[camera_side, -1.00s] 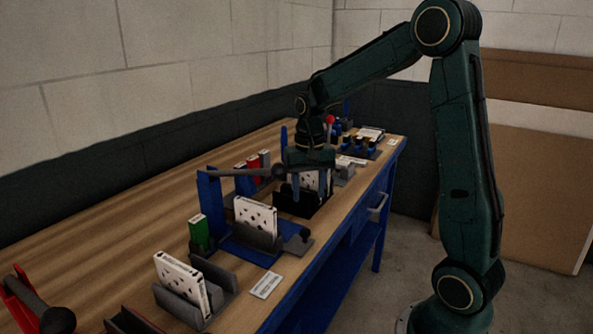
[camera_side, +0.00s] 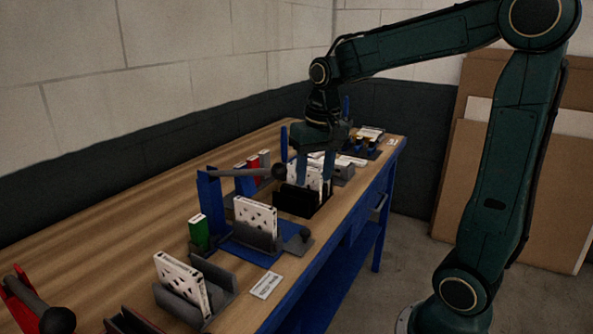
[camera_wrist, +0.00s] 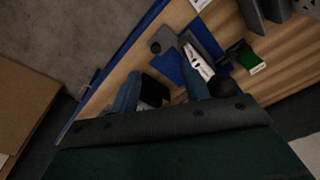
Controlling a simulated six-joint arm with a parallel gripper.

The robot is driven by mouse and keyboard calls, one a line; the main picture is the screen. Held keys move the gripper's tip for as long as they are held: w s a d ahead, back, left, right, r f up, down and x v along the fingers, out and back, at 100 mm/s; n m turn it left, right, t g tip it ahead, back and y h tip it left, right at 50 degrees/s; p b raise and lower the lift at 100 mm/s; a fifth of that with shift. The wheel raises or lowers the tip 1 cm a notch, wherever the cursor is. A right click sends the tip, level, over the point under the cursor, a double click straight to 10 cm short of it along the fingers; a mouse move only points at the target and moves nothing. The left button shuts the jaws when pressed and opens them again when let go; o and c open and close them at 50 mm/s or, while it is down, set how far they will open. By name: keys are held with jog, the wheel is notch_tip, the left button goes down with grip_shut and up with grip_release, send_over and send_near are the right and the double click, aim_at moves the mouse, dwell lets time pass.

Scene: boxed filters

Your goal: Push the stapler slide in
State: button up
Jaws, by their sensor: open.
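The stapler station shows in the side view as a blue upright (camera_side: 209,205) on a blue base, with a grey lever ending in a dark ball (camera_side: 278,171). A grey slide (camera_side: 256,239) at its base holds a white patterned filter (camera_side: 256,214) upright. My gripper (camera_side: 314,182) is open and empty above a black holder (camera_side: 296,203) beyond the station. Its two blue fingers also show in the wrist view (camera_wrist: 160,72).
A second white filter (camera_side: 182,280) stands in a grey holder nearer the camera. A white label (camera_side: 266,285) lies near the front edge. The lever reaches close to my gripper.

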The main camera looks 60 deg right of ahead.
jog(key=s+a+n+t, duration=0.2)
jog(key=s+a+n, duration=0.1)
jog(key=s, duration=0.4)
jog(key=s+a+r+n+t, duration=0.1)
jog(key=s+a+n+t, duration=0.1)
jog(key=s+a, duration=0.4)
jog(key=shift+s+a+n, duration=0.15)
jog(key=shift+s+n, duration=0.2)
jog(key=shift+n, duration=0.45)
jog(key=shift+w, duration=0.1)
dwell(0.4)
jog(key=w+d+f+m+g, duration=0.2)
jog(key=w+d+m, duration=0.2)
jog(key=w+d, duration=0.2)
jog(key=w+d+f+m+g, duration=0.3)
jog(key=w+d+m, duration=0.2)
jog(key=w, duration=0.6)
jog(key=shift+w+d+g, duration=0.25)
jog(key=shift+d+g, duration=0.05)
jog(key=shift+d, duration=0.8)
